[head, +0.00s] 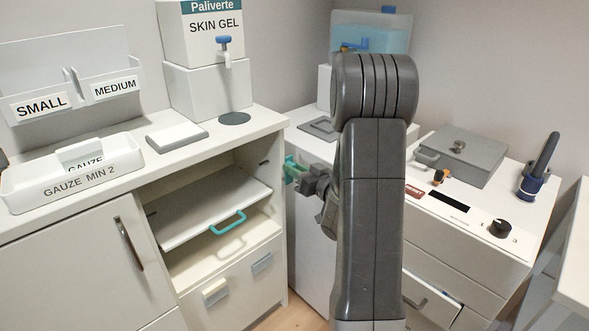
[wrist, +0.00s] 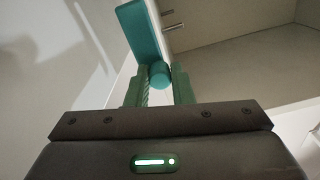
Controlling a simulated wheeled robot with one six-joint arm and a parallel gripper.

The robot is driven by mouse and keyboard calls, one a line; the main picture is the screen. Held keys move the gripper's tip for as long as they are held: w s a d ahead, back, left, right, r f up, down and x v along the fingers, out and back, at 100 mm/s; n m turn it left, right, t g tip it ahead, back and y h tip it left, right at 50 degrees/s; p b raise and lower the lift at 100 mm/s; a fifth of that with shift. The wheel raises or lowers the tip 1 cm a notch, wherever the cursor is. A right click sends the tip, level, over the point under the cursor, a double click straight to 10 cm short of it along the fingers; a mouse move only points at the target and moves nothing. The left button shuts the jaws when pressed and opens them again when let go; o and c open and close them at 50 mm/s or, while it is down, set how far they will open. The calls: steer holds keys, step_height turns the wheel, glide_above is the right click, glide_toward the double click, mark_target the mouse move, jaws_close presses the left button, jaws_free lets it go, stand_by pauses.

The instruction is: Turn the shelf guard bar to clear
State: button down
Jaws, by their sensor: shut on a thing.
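The shelf guard bar (wrist: 141,33) is a flat teal bar in the wrist view, running up and to the left beside the shelf opening. A round teal peg (wrist: 160,74) is at its lower end. My gripper (wrist: 161,88) is shut on this peg, with one green finger on each side. In the head view my gripper (head: 292,170) is at the right edge of the open shelf bay, pointing left. The bar cannot be told apart from the green fingertips there. The white shelf (head: 205,205) with a teal handle (head: 227,223) sits in the bay.
A grey case (head: 461,155) and a black knob (head: 500,228) are on the right cabinet. My arm hides part of the middle.

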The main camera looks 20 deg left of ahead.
steer(key=c, duration=1.3)
jaws_free()
steer(key=shift+o, duration=0.2)
steer(key=shift+d, duration=0.1)
steer(key=p+v, duration=0.1)
steer(key=v, duration=1.2)
steer(key=shift+d, duration=0.35)
steer(key=shift+s+f, duration=0.1)
steer(key=shift+s, duration=0.05)
steer(key=b+x, duration=0.1)
steer(key=x, duration=1.3)
steer(key=shift+d, duration=0.1)
